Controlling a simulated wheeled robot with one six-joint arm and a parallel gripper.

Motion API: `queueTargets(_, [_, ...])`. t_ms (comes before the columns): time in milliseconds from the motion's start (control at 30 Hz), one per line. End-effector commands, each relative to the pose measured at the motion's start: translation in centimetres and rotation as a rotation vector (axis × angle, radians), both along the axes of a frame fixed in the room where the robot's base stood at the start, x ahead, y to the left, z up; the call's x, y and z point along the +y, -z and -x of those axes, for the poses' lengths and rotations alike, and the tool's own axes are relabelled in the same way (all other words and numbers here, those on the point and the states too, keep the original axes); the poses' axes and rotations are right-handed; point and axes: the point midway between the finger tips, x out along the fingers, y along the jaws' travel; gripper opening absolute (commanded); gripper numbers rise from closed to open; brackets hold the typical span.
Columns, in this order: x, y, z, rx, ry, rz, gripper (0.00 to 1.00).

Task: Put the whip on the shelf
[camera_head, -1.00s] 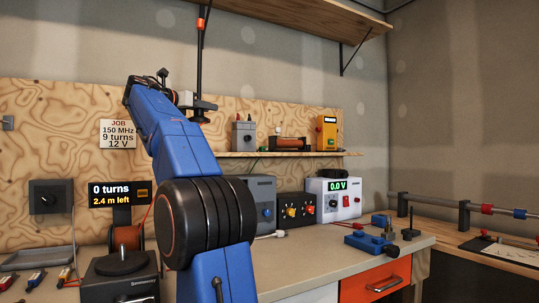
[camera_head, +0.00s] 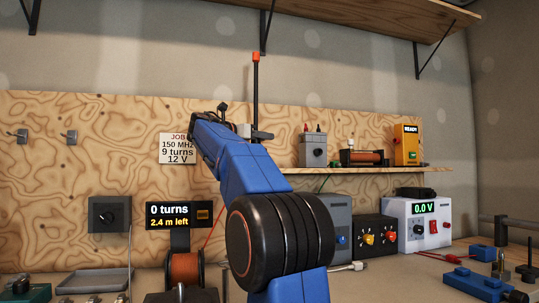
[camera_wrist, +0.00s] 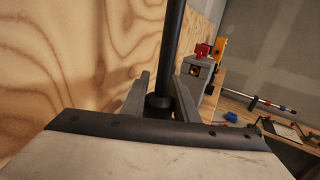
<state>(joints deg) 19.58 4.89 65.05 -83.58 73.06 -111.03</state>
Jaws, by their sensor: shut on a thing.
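The whip is a thin black rod (camera_head: 255,90) with an orange-red tip, standing upright. My gripper (camera_head: 255,134) is shut on its lower part, and in the wrist view my gripper (camera_wrist: 160,101) has the black rod (camera_wrist: 172,45) between its two grey fingers, with a wider dark collar at the base. A wooden shelf (camera_head: 355,171) on the plywood board is to the right of my gripper. A higher wooden shelf (camera_head: 370,18) on black brackets is above it; the whip's tip shows below that shelf's front edge.
The lower shelf holds a grey box (camera_head: 313,151), a coil (camera_head: 362,157) and a yellow meter (camera_head: 407,144) reading READY. Below are a power supply (camera_head: 418,222) and a knob box (camera_head: 372,236). The plywood left of the job card (camera_head: 180,149) is mostly bare.

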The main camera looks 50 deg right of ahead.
Motion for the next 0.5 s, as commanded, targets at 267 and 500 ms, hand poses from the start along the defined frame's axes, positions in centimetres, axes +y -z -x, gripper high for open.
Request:
queueTargets(267, [0.0,2.4,0.1,0.001,0.000,0.001,0.00])
queueTargets(500, [0.0,5.2,0.1,0.000,0.000,0.001,0.00])
